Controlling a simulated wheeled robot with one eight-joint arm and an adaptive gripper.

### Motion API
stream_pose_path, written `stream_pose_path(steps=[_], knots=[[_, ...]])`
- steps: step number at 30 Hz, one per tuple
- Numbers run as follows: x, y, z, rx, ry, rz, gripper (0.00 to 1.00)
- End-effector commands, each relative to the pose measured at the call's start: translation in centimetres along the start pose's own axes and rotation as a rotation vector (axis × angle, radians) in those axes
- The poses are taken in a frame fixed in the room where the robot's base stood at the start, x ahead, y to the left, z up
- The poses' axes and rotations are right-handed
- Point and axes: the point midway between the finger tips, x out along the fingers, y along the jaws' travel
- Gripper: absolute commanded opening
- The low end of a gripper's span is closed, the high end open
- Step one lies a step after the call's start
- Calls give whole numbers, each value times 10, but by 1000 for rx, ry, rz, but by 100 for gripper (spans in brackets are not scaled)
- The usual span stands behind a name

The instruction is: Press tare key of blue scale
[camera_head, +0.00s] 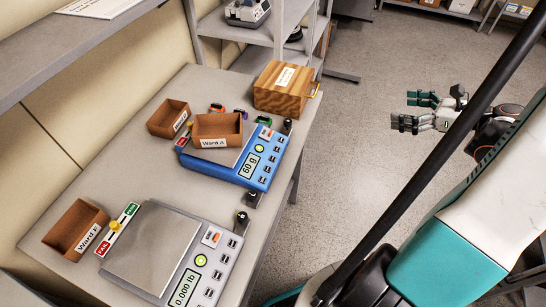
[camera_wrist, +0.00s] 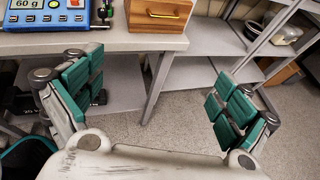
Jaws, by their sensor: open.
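The blue scale (camera_head: 272,158) stands on the table and its display reads 60 g. A brown tray labelled Ward A (camera_head: 217,129) sits on its pan. Part of the blue scale also shows at the upper left of the wrist view (camera_wrist: 77,22). My gripper (camera_head: 405,110) is open and empty over the floor, right of the table and apart from the scale. It also shows in the wrist view (camera_wrist: 156,82), fingers spread.
A grey scale (camera_head: 205,262) reading 0.000 lb stands nearer on the table (camera_head: 115,140). Brown trays (camera_head: 75,229) (camera_head: 168,118) lie left of the scales. A wooden box (camera_head: 285,90) stands beyond the blue scale. A shelf overhangs at upper left. The floor right of the table is clear.

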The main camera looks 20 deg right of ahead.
Motion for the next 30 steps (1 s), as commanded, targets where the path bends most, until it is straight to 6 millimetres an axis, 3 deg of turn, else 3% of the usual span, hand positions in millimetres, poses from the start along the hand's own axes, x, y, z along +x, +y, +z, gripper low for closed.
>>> stream_pose_path(steps=[1,2,13,30], knots=[[0,0,0,0,0,0,89],[0,0,0,0,0,0,82],[0,0,0,0,0,0,0],[0,0,0,0,0,0,0]])
